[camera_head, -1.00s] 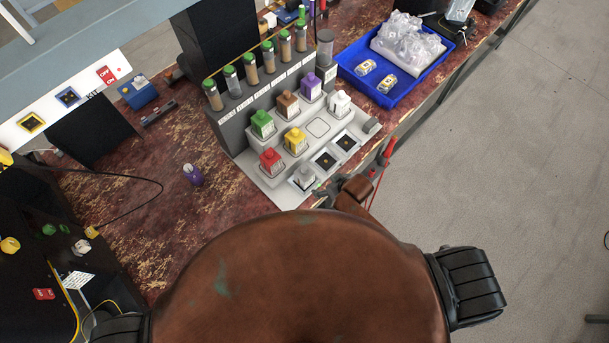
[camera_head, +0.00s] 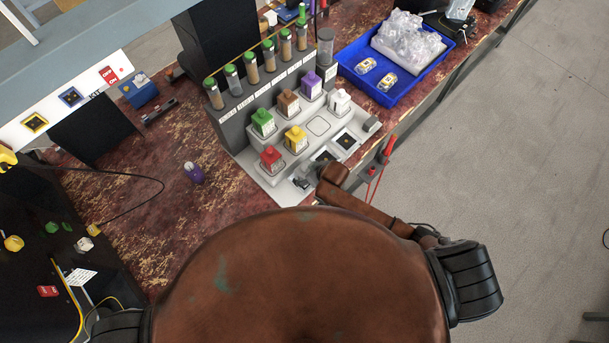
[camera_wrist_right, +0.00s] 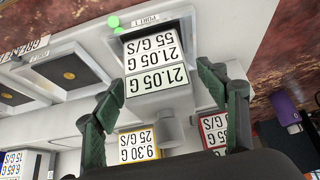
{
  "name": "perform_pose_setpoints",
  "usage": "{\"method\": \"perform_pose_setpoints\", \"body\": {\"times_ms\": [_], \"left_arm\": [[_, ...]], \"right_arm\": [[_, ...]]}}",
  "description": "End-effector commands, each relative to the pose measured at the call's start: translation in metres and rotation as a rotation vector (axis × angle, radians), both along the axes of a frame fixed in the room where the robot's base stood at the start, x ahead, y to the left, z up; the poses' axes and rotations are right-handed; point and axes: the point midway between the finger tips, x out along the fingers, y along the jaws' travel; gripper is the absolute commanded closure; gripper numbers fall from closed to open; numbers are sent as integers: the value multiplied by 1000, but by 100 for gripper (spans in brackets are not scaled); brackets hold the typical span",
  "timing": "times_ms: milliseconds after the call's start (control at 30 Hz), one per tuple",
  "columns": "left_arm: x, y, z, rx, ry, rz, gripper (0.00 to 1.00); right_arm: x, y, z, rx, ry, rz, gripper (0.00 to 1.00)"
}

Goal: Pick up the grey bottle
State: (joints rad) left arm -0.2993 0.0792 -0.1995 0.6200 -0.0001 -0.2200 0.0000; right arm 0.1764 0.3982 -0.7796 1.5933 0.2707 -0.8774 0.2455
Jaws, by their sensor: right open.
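The grey bottle (camera_wrist_right: 160,104) shows in the right wrist view, with a pale body, a grey cap towards the camera and a printed label reading 21.05 G. My right gripper (camera_wrist_right: 160,80) is open, with one dark green finger on each side of the bottle. I cannot tell whether the fingers touch it. In the head view my right gripper (camera_head: 304,184) is at the near corner of the pale rack and largely hides the bottle. My left gripper is not in view.
The pale rack also holds red (camera_head: 270,159), yellow (camera_head: 296,139), green (camera_head: 263,122), brown (camera_head: 289,102), purple (camera_head: 312,86) and white (camera_head: 341,101) bottles. A blue tray (camera_head: 352,76) stands beyond it.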

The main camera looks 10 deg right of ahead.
Motion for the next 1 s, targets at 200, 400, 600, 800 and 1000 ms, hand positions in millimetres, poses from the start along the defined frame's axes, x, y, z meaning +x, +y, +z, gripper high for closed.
{"method": "perform_pose_setpoints", "body": {"times_ms": [200,400,600,800,1000], "left_arm": [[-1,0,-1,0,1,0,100],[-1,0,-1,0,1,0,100],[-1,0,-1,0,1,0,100],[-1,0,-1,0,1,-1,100],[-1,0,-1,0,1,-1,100]], "right_arm": [[5,3,-11,0,0,0,33],[5,3,-10,0,0,0,35],[5,3,-10,0,0,0,49],[5,3,-10,0,0,0,63],[5,3,-10,0,0,0,77]]}}
